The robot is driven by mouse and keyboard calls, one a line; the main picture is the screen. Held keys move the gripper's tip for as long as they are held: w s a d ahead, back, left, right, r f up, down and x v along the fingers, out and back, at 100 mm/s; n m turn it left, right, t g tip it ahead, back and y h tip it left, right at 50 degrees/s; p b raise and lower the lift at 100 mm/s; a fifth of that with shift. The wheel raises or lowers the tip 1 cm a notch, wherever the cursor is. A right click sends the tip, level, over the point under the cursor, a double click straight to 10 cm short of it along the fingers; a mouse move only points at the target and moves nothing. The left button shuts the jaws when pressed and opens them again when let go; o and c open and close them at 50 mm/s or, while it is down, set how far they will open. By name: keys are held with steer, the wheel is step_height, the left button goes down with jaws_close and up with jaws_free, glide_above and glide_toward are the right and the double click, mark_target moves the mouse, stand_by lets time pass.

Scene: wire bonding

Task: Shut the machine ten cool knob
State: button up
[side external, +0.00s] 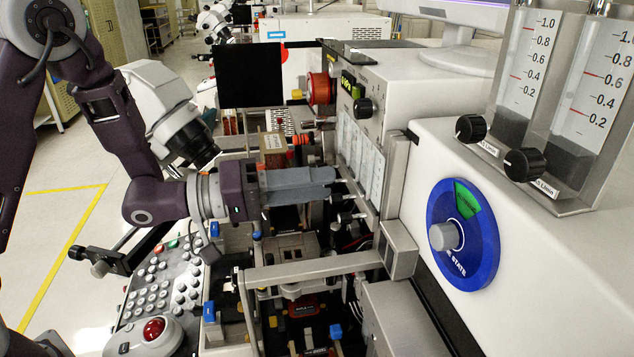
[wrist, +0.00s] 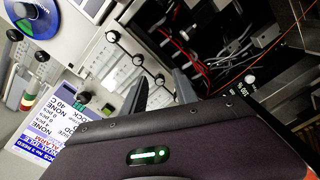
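Two black knobs stand at the feet of two flow meters on the white machine at right: a left knob (side external: 471,128) and a right knob (side external: 523,164). Their labels show only "L/min", so I cannot tell which is the cool knob. The flow meters (side external: 527,60) have scales up to 1.0. My gripper (side external: 333,180) points right toward the machine's front panel, left of and apart from both knobs. The wrist view shows its two dark fingers (wrist: 160,88) apart with nothing between them.
A blue dial (side external: 480,262) with a grey centre knob and green sector is on the machine front; it also shows in the wrist view (wrist: 48,18). A metal bar (side external: 310,268) crosses below my gripper. A keypad console (side external: 165,285) is at lower left. A black screen (side external: 249,75) stands behind.

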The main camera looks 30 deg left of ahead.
steer(key=shift+w+d, duration=0.25)
jaws_close()
steer(key=shift+m, duration=0.3)
steer(key=shift+m, duration=14.7)
